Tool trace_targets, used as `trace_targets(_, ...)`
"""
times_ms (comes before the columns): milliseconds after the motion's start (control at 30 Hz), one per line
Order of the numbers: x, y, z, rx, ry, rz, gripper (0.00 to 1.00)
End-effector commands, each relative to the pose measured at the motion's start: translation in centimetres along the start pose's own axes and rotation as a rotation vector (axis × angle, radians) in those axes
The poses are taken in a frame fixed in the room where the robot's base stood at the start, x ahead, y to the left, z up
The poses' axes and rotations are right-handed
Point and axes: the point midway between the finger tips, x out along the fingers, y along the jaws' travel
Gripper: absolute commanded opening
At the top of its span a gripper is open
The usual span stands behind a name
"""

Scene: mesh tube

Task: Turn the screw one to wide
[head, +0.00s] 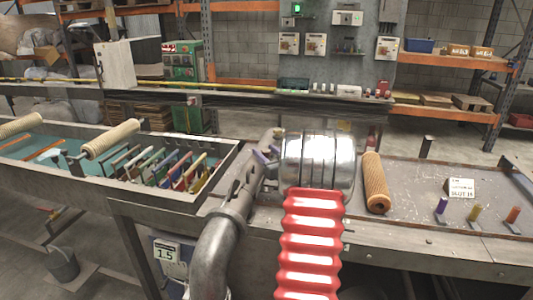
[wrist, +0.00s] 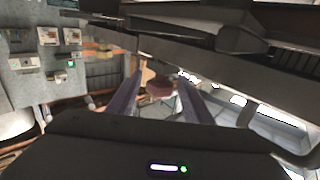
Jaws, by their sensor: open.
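My gripper (head: 267,154) is open, its two purple fingers partly hidden behind my silver wrist in the head view. The fingers also show in the wrist view (wrist: 161,77), apart, with a blurred reddish-brown thing (wrist: 160,90) seen in the gap beyond them. I cannot tell whether it is near or touched. No thing is clearly recognisable as screw one, nor is a "wide" mark readable. Another tan mesh tube (head: 110,138) lies across the left trough.
Coloured upright plates (head: 170,168) fill part of the left trough. Purple (head: 441,206), yellow (head: 474,213) and orange (head: 513,214) pegs stand in the right tray near a slot sign (head: 461,187). The tray's middle is clear.

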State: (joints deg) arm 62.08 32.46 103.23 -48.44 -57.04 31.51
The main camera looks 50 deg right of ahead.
Motion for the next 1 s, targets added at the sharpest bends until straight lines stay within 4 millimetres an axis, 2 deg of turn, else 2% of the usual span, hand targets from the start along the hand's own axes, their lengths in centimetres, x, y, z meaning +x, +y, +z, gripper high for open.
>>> trace_targets(100, -0.03, 0.01, -0.01, 0.000, 0.000, 0.000, 0.45)
trace_targets(667, -0.07, 0.03, -0.02, 0.000, 0.000, 0.000, 0.05)
trace_targets(1000, -0.08, 0.08, -0.05, 0.000, 0.002, -0.021, 0.05)
